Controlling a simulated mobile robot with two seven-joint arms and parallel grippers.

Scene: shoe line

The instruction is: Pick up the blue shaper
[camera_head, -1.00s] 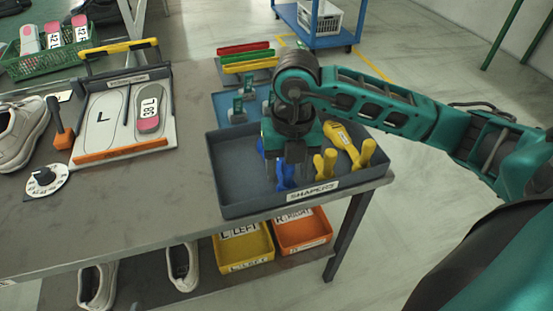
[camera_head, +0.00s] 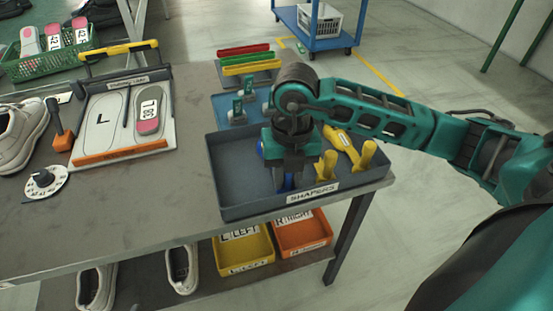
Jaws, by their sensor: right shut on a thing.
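The grey tray labelled SHAPERS (camera_head: 240,209) stands at the right end of the bench. My right gripper (camera_head: 288,183) points down into it and is shut on the blue shaper (camera_head: 261,150), which is mostly hidden behind the gripper. Small blue parts show beside the gripper and between its fingers. I cannot tell whether the shaper still touches the tray floor. Yellow shapers (camera_head: 343,143) lie in the tray to the right of the gripper, and one close to it (camera_head: 327,166) stands up. My left gripper is out of view.
Behind the tray are a blue tray (camera_head: 225,104) with green-topped items and a rack of coloured bars (camera_head: 247,62). A last board (camera_head: 101,122) and a dial (camera_head: 43,181) lie at left. Yellow (camera_head: 245,262) and orange bins (camera_head: 303,243) sit below. Bare bench lies left of the tray.

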